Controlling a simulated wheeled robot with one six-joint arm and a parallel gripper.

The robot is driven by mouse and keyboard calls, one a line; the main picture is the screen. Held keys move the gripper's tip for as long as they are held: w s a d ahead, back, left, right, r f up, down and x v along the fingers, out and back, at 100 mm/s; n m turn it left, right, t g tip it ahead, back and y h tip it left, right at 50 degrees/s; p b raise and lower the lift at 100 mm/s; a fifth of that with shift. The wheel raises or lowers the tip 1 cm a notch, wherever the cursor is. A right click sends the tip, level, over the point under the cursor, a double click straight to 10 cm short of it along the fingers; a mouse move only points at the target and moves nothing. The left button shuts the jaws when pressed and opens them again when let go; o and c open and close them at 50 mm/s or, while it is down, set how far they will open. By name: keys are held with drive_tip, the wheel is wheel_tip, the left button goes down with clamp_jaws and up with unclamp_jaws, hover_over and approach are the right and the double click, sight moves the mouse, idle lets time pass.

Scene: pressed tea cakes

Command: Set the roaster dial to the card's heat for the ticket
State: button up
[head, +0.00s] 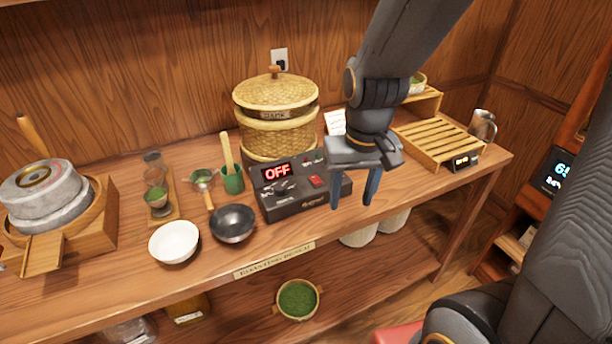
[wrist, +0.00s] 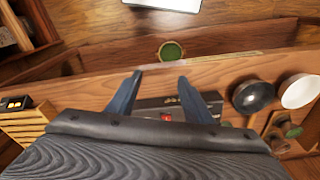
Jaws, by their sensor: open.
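The roaster (head: 292,190) is a dark box on the bench with a red display reading OFF (head: 277,171). A red switch (head: 315,181) sits on its right; it also shows in the wrist view (wrist: 167,117). A woven basket steamer (head: 277,115) stands at the back of the roaster. A white card (head: 335,122) stands behind my arm, its writing too small to read. My gripper (head: 352,202) is open and empty at the right end of the roaster; in the wrist view its fingers (wrist: 160,80) point down over the roaster's front area.
A black bowl (head: 233,223) and a white bowl (head: 174,242) stand left of the roaster. A green cup (head: 232,180) is close beside it. A stone mill (head: 47,197) is far left. A slatted wooden rack (head: 438,141) and a metal jug (head: 482,125) stand right.

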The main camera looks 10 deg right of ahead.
drive_tip(key=w+a+b, duration=0.3)
drive_tip(key=w+a, duration=0.2)
drive_tip(key=w, duration=0.2)
drive_tip(key=r+m+g+b, duration=0.1)
drive_tip(key=r+m+b, duration=0.1)
drive_tip(key=b, duration=0.1)
hover_over(280, 187)
drive_tip(key=shift+d+f, duration=0.1)
drive_tip(key=shift+f, duration=0.05)
drive_tip(key=shift+w+f, duration=0.1)
drive_tip(key=shift+f, duration=0.05)
drive_tip(key=shift+f+p, duration=0.55)
drive_tip(key=shift+f, duration=3.05)
drive_tip(key=c, duration=1.1)
drive_tip(key=shift+o, duration=0.2)
